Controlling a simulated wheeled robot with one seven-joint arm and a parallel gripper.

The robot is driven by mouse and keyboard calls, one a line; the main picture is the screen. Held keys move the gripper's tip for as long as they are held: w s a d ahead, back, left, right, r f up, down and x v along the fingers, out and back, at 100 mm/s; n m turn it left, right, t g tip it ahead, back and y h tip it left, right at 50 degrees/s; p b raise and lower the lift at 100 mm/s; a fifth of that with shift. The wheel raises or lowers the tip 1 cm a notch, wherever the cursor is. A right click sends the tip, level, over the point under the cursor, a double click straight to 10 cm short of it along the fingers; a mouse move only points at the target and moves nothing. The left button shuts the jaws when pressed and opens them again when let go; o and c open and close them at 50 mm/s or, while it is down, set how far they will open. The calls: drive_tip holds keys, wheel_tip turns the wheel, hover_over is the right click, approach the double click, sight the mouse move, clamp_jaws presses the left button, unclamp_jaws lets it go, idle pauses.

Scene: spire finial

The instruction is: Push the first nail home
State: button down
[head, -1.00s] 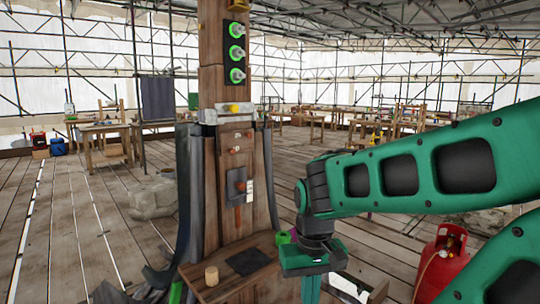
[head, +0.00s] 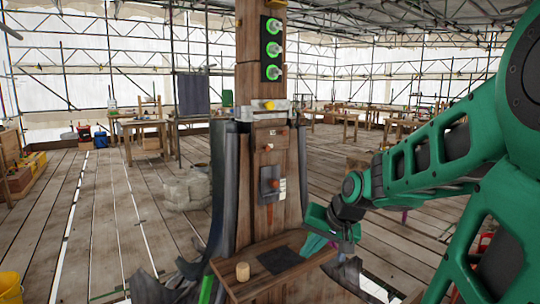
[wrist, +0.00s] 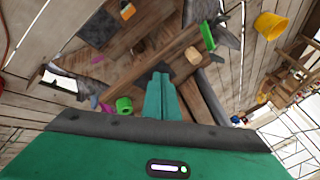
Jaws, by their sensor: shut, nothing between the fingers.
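A wooden post stands in the middle of the head view. My gripper (head: 313,246) is to the right of the post, low, near the right end of the shelf, and apart from the nails. In the wrist view its green fingers (wrist: 160,82) are together and empty. How deep each nail sits is too small to tell.
A wooden shelf (head: 237,280) juts from the post, bearing a wood cylinder (head: 242,271) and a dark mat (head: 280,260). Three green-ringed fittings (head: 272,48) sit high on the post. Dark sheets flank it. A yellow bucket (head: 10,287) is at far left.

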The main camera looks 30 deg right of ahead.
sight(268, 149)
drive_tip(key=w+d+r+m+t, duration=0.25)
drive_tip(key=w+r+t, duration=0.3)
drive_tip(key=w, duration=0.35)
drive_tip(key=w+d+r+m+t, duration=0.2)
drive_tip(key=r+m+t, duration=0.1)
drive_tip(key=r, duration=0.4)
drive_tip(key=w+d+r+m+t, duration=0.2)
drive_tip(key=r+m+t, duration=0.1)
drive_tip(key=r, duration=0.4)
drive_tip(key=shift+w+d, duration=0.35)
drive_tip(key=shift+w, duration=0.05)
drive_tip(key=shift+m, duration=0.25)
drive_tip(key=w, duration=1.4)
drive_tip(key=shift+a, duration=0.3)
